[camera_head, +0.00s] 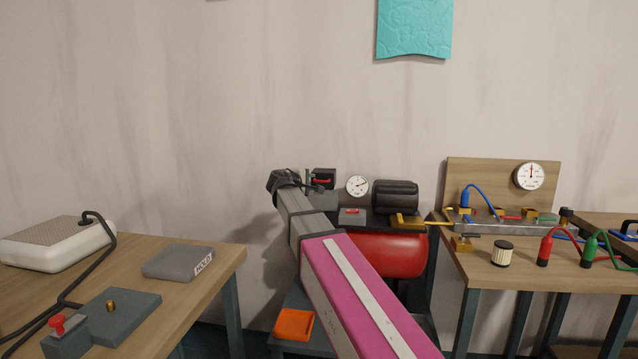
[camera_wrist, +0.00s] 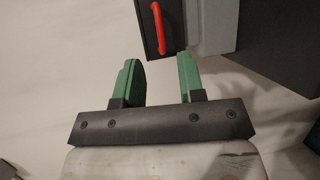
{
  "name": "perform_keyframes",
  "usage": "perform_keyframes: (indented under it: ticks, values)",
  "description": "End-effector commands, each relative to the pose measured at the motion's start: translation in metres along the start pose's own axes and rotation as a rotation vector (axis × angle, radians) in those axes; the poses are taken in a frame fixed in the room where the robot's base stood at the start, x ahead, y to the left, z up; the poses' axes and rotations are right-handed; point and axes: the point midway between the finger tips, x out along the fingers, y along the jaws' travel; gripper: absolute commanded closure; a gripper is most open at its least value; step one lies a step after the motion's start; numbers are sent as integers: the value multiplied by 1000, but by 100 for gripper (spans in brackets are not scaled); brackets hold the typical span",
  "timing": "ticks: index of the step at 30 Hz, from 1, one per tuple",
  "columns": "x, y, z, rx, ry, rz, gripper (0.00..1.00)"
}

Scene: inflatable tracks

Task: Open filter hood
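The filter hood appears to be the small dark box (camera_head: 325,175) with a red handle, on the machine above the red tank. In the wrist view its dark face (camera_wrist: 168,40) is at the top centre and carries the curved red handle (camera_wrist: 156,27). My gripper (camera_wrist: 160,65) has two green fingers, spread apart with nothing between them. The handle is just beyond the fingertips, roughly in line with the gap. The right fingertip overlaps the hood's lower edge in the picture; I cannot tell whether they touch. In the head view my gripper (camera_head: 312,184) is small and dark beside the box.
A gauge (camera_head: 357,186) and black cylinder (camera_head: 396,195) sit right of the hood, above the red tank (camera_head: 388,254). Side tables stand left (camera_head: 190,295) and right (camera_head: 485,268). A grey block (camera_wrist: 213,25) adjoins the hood in the wrist view.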

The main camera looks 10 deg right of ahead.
Motion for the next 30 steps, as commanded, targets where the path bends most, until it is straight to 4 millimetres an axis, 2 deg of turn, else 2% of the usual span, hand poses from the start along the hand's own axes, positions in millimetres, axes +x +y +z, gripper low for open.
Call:
perform_keyframes:
  ticks: [1, 6, 12, 18, 26, 27, 29, 30]
  values:
    - [13, 1, -1, 0, -2, -1, 64]
    - [43, 1, -1, 1, -2, -1, 64]
    - [67, 0, -1, 1, -1, -1, 64]
    - [76, 0, 0, 1, 0, -1, 64]
    - [77, 0, 0, 1, 0, -1, 64]
    - [77, 0, 0, 2, 0, -1, 77]
    - [77, 0, 0, 1, 0, -1, 97]
    - [77, 0, 0, 2, 0, -1, 100]
